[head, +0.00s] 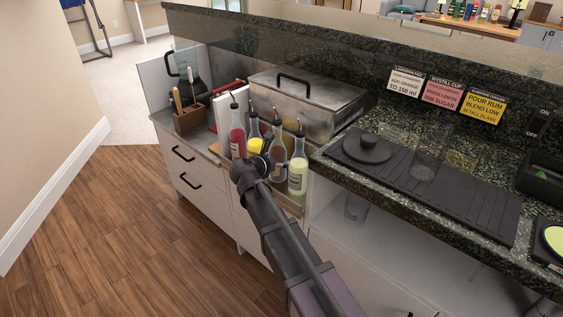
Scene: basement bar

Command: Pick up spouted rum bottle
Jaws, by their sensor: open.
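Several spouted bottles stand in a row at the counter's front edge in the head view: a red one (238,133), a yellow one (254,136), a mostly clear one (278,152) and a pale yellow one (298,173) with a light label. The labels are too small to read, so I cannot tell which is rum. My gripper (266,157) is at the row, in front of the yellow and clear bottles, and overlaps them in the picture. It is open. Its fingers are small and dark, and my arm partly hides them. I cannot tell whether it touches a bottle.
A steel lidded box (308,98) stands behind the bottles. A wooden holder (189,119) with utensils is to the left. A black mat (430,178) with a clear glass (427,160) lies on the right-hand counter. Wooden floor (120,235) is clear at left.

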